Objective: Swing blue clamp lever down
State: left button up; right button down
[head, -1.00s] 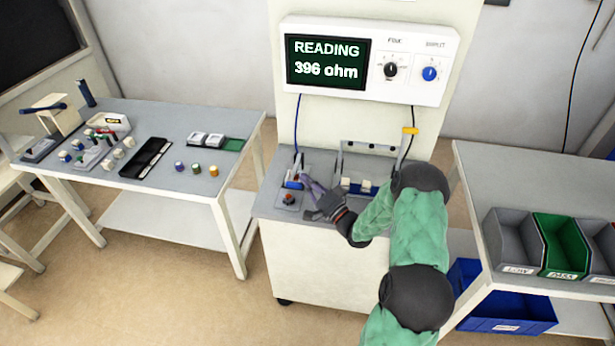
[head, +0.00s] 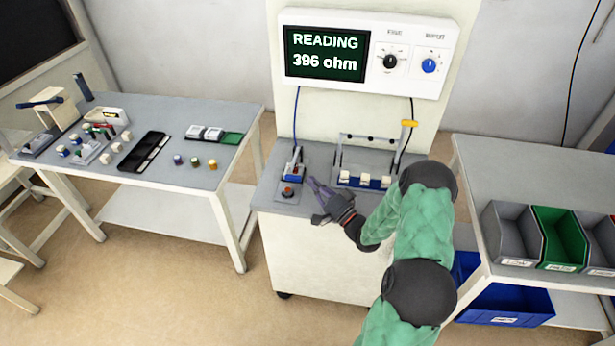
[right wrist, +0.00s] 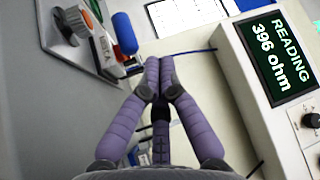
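The blue clamp lever (right wrist: 124,33) has a rounded blue grip and shows close up in the right wrist view, beside a pale labelled fixture (right wrist: 105,50). In the head view the small clamp fixture (head: 292,172) stands on the left part of the middle bench; its lever is too small there to judge its tilt. My right gripper (head: 313,183) is just right of this fixture. In the right wrist view its purple fingers (right wrist: 155,85) meet at the tips with nothing seen between them, apart from the blue grip. My left gripper is not in view.
A meter screen (head: 326,54) reads 396 ohm above the bench. A second fixture with a raised bar (head: 372,137) and white blocks stands right of my gripper. A red button (head: 288,191) sits in front of the clamp. Side tables hold parts (head: 178,160) and bins (head: 558,240).

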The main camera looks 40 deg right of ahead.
jog(key=v, duration=0.8)
dwell(0.4)
